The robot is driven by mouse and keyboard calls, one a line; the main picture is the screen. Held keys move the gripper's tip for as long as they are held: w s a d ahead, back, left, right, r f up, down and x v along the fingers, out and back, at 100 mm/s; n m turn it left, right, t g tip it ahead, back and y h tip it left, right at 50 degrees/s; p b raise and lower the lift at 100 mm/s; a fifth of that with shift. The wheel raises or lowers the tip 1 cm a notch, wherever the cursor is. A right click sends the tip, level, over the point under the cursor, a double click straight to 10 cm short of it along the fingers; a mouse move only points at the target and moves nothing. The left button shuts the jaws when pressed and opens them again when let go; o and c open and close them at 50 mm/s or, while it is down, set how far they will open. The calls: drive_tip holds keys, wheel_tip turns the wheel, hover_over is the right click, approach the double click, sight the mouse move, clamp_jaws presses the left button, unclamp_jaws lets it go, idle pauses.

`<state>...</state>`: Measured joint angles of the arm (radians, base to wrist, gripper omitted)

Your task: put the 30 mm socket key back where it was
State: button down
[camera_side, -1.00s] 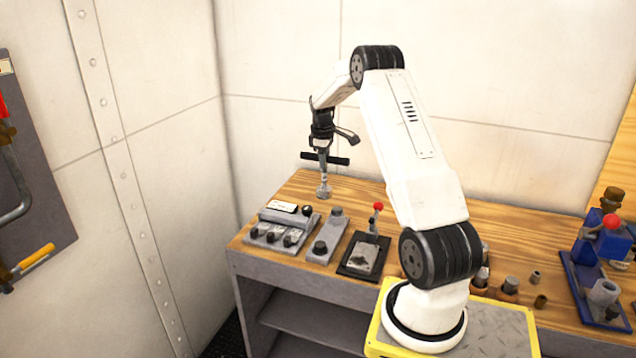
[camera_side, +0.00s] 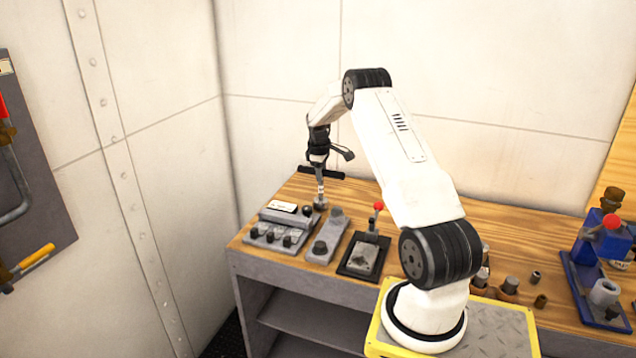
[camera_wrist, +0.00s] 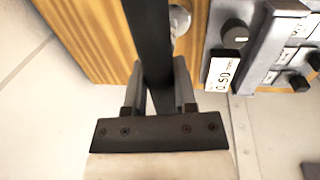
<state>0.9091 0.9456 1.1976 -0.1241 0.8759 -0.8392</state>
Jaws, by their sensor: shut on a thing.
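The socket key is a T-shaped tool with a dark crossbar (camera_side: 323,173) and a steel shank ending in a socket (camera_side: 320,203). My gripper (camera_side: 319,163) points down and is shut on the key just under the wrist. The key hangs roughly upright, its socket low by the bench top behind the grey blocks. I cannot tell if the socket touches the wood. In the wrist view the dark crossbar (camera_wrist: 148,40) runs between and past my gripper's fingers (camera_wrist: 158,85), and a round metal part shows beside it, partly hidden. No size marking is readable.
A grey control box (camera_side: 280,231) with knobs stands just in front of the socket; its display (camera_wrist: 222,72) reads 0.50. A grey two-knob block (camera_side: 326,236) and a red-knobbed lever unit (camera_side: 362,255) are to the right. Loose sockets (camera_side: 509,285) and a blue press (camera_side: 597,275) stand farther right.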

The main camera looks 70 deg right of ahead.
drive_tip(key=shift+f, duration=0.25)
drive_tip(key=shift+c, duration=2)
unclamp_jaws()
wheel_tip(320, 180, up, 12)
drive_tip(key=a, duration=0.2)
